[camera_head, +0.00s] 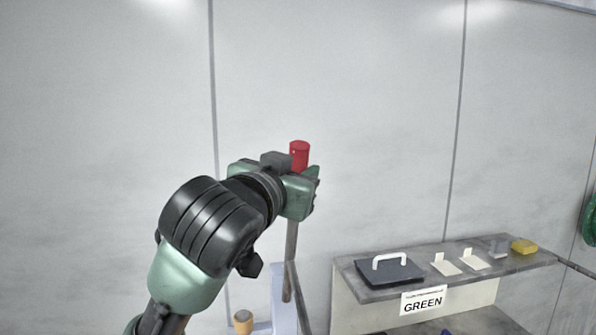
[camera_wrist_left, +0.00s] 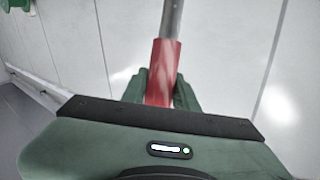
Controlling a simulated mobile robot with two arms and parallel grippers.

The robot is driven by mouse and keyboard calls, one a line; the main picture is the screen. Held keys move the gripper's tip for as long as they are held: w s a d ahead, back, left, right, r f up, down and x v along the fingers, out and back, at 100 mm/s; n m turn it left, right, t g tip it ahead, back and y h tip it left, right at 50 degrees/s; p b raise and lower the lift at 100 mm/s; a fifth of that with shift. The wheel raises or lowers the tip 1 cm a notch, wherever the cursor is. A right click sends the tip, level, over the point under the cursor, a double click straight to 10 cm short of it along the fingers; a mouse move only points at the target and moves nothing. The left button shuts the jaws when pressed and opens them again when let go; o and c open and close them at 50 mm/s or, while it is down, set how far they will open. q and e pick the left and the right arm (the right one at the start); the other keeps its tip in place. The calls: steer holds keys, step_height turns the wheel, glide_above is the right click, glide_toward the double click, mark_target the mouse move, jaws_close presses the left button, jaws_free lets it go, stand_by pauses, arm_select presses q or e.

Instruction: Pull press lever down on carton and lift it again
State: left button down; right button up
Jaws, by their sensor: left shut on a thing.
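The press lever has a red grip (camera_head: 299,154) on a grey metal rod (camera_head: 290,262). In the head view the rod runs down nearly upright below my left gripper (camera_head: 307,184). The red grip's top sticks out above the gripper. In the left wrist view the red grip (camera_wrist_left: 162,72) sits between the two green fingers of my left gripper (camera_wrist_left: 164,90), which is shut on it, and the metal rod (camera_wrist_left: 171,18) runs away from it. A pale blue-grey frame (camera_head: 284,314) shows at the rod's foot. No carton can be made out. My right gripper is not in view.
A grey shelf (camera_head: 345,268) with a GREEN label (camera_head: 423,300) stands at the right. It holds a dark plate with a white handle (camera_head: 390,262), small pale pieces and a yellow block (camera_head: 524,246). A wooden knob (camera_head: 243,318) is at the bottom. A plain wall stands behind.

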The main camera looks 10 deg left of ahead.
arm_select(q)
steer(key=shift+r, duration=0.15)
steer(key=s+d+f+m+t+h+b, duration=0.2)
steer(key=s+f+b, duration=0.4)
steer(key=b, duration=0.5)
steer(key=s+d+f+m+t+h+b, duration=0.1)
steer(key=s+d+f+m+t+b, duration=0.2)
steer(key=s+f+b, duration=0.4)
steer(key=s+b, duration=0.3)
steer(key=b, duration=0.1)
steer(key=shift+d+f+h, duration=0.15)
steer(key=shift+f+h, duration=0.1)
steer(key=shift+h, duration=0.15)
